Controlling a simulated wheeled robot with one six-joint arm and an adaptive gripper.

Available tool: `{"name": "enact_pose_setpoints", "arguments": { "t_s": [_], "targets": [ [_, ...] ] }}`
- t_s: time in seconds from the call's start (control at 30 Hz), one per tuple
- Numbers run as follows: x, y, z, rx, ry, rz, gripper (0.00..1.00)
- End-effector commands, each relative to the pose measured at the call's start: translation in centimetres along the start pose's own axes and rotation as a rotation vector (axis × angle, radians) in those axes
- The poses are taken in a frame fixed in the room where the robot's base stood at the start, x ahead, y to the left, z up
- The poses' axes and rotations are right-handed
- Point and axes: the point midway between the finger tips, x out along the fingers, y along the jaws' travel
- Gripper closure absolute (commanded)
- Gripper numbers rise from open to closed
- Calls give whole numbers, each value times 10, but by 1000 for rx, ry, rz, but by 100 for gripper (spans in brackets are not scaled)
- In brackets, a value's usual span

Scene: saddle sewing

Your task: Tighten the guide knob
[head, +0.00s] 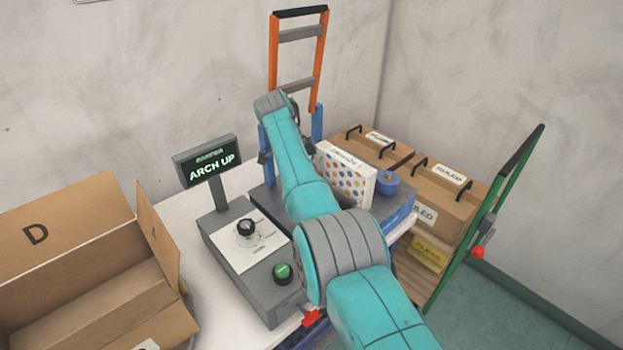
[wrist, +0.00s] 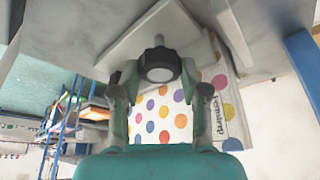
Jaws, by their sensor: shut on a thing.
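The guide knob (wrist: 160,66) is in the upper middle of the wrist view. It has a black ribbed rim and a pale round face, with a short stem (wrist: 159,40) behind it leading to a light grey plate. My gripper (wrist: 160,78) has one finger on each side of the knob and is shut on its rim. In the head view my teal arm reaches over the bench toward the back. There the fingers and the guide knob are hidden or too small to tell.
A white box with coloured dots (head: 346,172) stands beside the arm, with a blue tape roll (head: 387,183) to its right. A grey control box (head: 222,219) with a dial, a green button (head: 282,272) and a sign reading "ARCH UP" (head: 211,163) is at left. Cardboard boxes (head: 425,195) stand at right.

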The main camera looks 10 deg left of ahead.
Motion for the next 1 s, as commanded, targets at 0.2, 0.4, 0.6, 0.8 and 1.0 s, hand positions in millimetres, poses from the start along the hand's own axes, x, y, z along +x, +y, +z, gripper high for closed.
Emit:
{"name": "enact_pose_setpoints", "arguments": {
  "t_s": [0.2, 0.4, 0.6, 0.8, 1.0],
  "targets": [
    [0, 0, 0, 31, 0, 14, 90],
    [0, 0, 1, 44, 0, 20, 90],
    [0, 0, 1, 47, 0, 20, 90],
    [0, 0, 1, 46, -1, 20, 90],
    [0, 0, 1, 46, 0, 20, 45]
  ]
}}
